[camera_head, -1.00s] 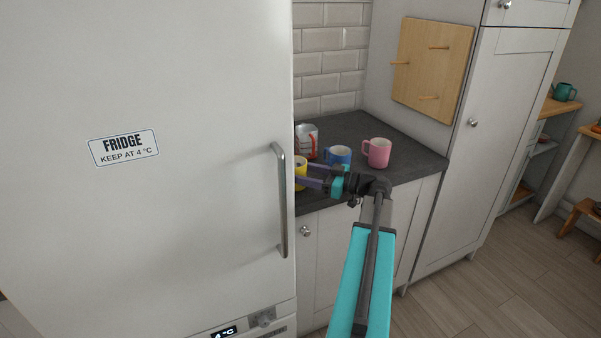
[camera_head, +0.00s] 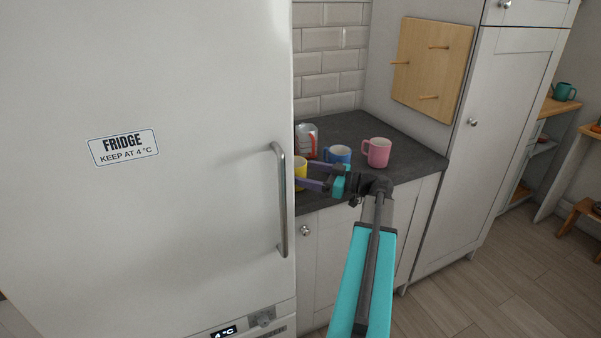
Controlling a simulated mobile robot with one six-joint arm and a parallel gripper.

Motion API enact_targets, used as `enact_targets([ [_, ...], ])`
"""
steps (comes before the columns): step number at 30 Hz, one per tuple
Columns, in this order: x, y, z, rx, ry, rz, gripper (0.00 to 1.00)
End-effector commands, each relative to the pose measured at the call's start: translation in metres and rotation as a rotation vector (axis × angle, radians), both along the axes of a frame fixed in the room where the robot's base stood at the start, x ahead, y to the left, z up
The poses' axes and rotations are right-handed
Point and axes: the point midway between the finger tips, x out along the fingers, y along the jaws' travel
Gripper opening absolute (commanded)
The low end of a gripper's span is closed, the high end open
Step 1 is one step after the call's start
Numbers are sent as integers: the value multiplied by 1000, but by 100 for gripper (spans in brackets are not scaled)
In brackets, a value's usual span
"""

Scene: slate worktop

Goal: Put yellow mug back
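The yellow mug (camera_head: 299,171) stands on the dark worktop at its left end, and the fridge's edge hides its left part. My gripper (camera_head: 310,175) reaches left to it, its two purple fingers spread apart. The near finger's tip overlaps the mug's lower part in the picture, and the far finger's tip is by its right side. I see no finger closed on the mug, and contact is unclear. A wooden board (camera_head: 431,68) with several pegs hangs on the side wall, with no mug on it.
A blue mug (camera_head: 339,155) and a pink mug (camera_head: 378,152) stand close behind my gripper. A white and red container (camera_head: 307,141) stands behind the yellow mug. The fridge (camera_head: 200,200) and its handle (camera_head: 280,200) bound the left side. The worktop (camera_head: 419,160) is clear at right.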

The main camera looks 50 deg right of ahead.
Motion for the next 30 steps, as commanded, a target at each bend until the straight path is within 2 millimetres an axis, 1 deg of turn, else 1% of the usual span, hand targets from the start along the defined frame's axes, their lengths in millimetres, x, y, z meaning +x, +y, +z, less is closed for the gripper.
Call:
enact_targets([
  [18, -83, -36, -3, -1, 0, -3, 70],
  [24, -101, -43, -2, 0, 0, -1, 70],
  [30, -106, -45, -2, 0, 0, 1, 70],
])
